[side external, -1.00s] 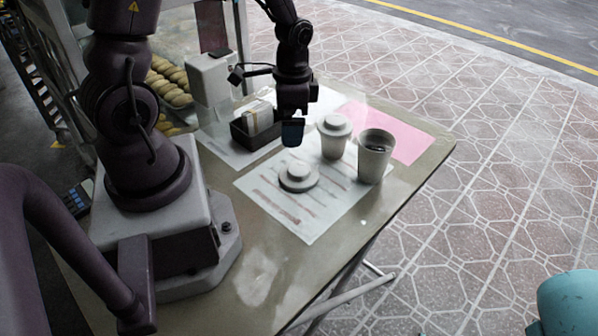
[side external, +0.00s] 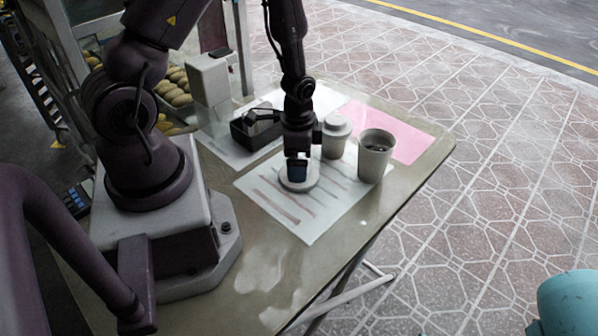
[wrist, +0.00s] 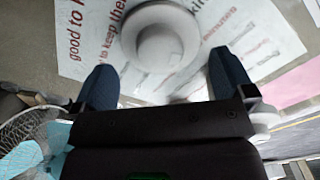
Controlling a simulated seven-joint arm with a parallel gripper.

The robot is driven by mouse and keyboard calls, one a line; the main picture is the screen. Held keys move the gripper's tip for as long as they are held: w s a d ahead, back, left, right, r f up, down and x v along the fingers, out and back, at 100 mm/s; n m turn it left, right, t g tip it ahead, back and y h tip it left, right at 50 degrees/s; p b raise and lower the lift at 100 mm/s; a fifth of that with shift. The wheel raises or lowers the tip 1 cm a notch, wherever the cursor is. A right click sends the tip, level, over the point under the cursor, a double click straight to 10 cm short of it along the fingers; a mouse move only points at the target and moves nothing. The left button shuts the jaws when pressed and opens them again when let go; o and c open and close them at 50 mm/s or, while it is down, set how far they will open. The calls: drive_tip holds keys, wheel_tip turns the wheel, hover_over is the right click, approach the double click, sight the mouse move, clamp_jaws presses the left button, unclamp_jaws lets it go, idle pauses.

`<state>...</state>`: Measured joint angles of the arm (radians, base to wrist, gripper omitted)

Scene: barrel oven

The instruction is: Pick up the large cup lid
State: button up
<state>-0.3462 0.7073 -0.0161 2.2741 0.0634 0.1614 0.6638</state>
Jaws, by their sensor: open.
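The large cup lid (wrist: 160,45) is a round grey-white disc with a raised knob, lying on a printed white sheet. In the side external view the lid (side external: 312,181) is partly hidden by my gripper (side external: 297,172), which is low over it. In the wrist view my gripper (wrist: 162,85) is open, with one blue-padded finger on each side and the lid ahead between them. Nothing is held. I cannot tell whether the fingers touch the lid. An open grey cup (side external: 375,156) stands to the right. A smaller lidded cup (side external: 335,139) stands just behind my gripper.
The white sheet (side external: 310,228) lies on the table (side external: 262,275), which is clear in front. A pink sheet (side external: 410,140) lies at the back right.

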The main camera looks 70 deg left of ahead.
drive_tip(key=shift+f, duration=1.45)
drive_tip(key=shift+c, duration=0.2)
drive_tip(key=c, duration=0.5)
wheel_tip(320, 180, up, 10)
drive_tip(key=w+d+r+m, duration=0.2)
drive_tip(key=w+r, duration=0.2)
drive_tip(key=w, duration=0.4)
drive_tip(key=w+d+r+m, duration=0.1)
drive_tip(key=w+d+r, duration=0.2)
drive_tip(key=w, duration=0.5)
drive_tip(key=shift+s+f, duration=0.15)
drive_tip(key=shift+f, duration=1.35)
drive_tip(key=shift+s+f, duration=0.1)
drive_tip(key=shift+f, duration=1.4)
